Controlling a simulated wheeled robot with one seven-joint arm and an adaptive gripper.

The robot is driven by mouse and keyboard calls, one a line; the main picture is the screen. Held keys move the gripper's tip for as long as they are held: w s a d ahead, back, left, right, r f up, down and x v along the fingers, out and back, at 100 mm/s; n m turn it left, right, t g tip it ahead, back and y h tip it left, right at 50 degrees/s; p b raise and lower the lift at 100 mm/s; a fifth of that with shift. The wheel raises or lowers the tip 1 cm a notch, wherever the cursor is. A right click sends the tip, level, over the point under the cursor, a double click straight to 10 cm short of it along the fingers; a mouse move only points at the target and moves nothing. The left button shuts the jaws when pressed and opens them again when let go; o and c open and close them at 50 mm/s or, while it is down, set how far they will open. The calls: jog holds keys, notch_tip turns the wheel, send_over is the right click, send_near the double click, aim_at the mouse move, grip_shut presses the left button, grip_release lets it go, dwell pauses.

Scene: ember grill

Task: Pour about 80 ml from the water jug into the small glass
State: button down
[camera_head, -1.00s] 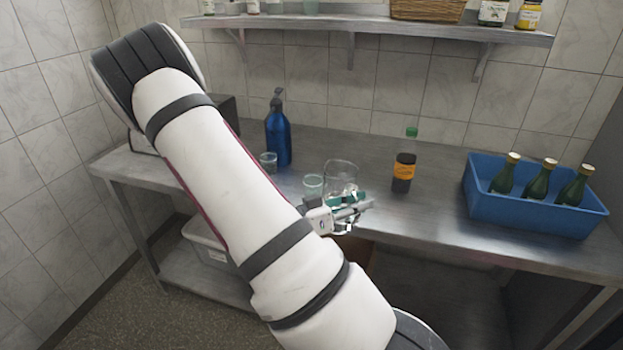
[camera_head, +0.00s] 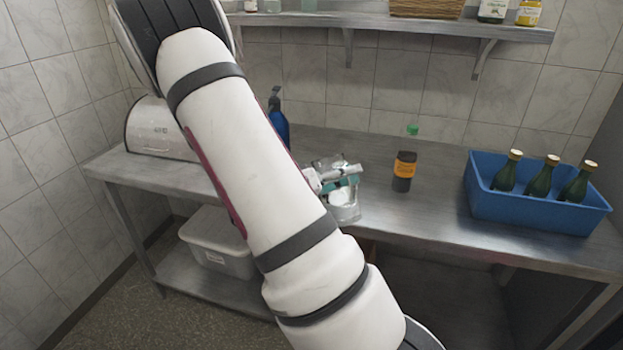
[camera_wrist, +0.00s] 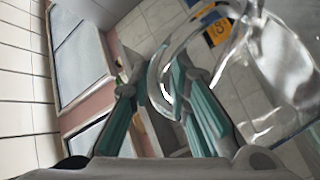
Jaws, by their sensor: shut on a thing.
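The water jug (camera_head: 346,212) is clear glass and shows just below my gripper in the head view, over the metal counter. My gripper (camera_head: 338,182) is shut on the jug's handle. In the wrist view the curved handle passes between my green-padded fingers (camera_wrist: 172,105), and the clear jug body (camera_wrist: 285,70) fills the upper right. The jug looks tilted, but its exact angle and water level are hard to tell. The small glass is not visible now; my arm and gripper cover that part of the counter.
A blue crate (camera_head: 535,213) with green bottles is farther right. A blue pump bottle (camera_head: 279,127) is partly behind my arm. A shelf (camera_head: 400,24) hangs above; the counter between bottle and crate is clear.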

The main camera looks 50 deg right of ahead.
aim_at(337, 166)
jog(key=shift+w+d+r+n, duration=0.15)
jog(key=shift+w+d+n, duration=0.1)
jog(key=shift+w+n, duration=0.3)
jog(key=shift+w+d+r+n, duration=0.2)
jog(key=shift+w+n, duration=0.2)
jog(key=shift+n, duration=0.25)
jog(key=shift+w+d+f+n+b, duration=0.2)
jog(key=shift+w+n+b, duration=0.3)
jog(key=shift+n, duration=0.4)
jog(key=shift+w+d+r+n+h, duration=0.2)
jog(key=shift+w+n, duration=0.15)
jog(key=shift+n, duration=0.15)
jog(key=shift+w+d+r+n+h, duration=0.1)
jog(key=shift+w+r+n, duration=0.1)
jog(key=shift+w+n, duration=0.25)
jog(key=shift+w+d+r+n, duration=0.2)
jog(key=shift+w+r+n, duration=0.35)
jog(key=shift+n, duration=0.3)
dwell(1.8)
jog(key=shift+s+a+f+m, duration=0.25)
jog(key=shift+s+f+m, duration=0.45)
jog(key=shift+m, duration=0.1)
jog(key=shift+s+a+f+m, duration=0.15)
jog(key=shift+s+a+m, duration=0.1)
jog(key=shift+s+m, duration=0.45)
jog(key=shift+s+a+m+p, duration=0.25)
jog(key=shift+s+m, duration=0.2)
jog(key=shift+m, duration=0.65)
jog(key=shift+s, duration=0.1)
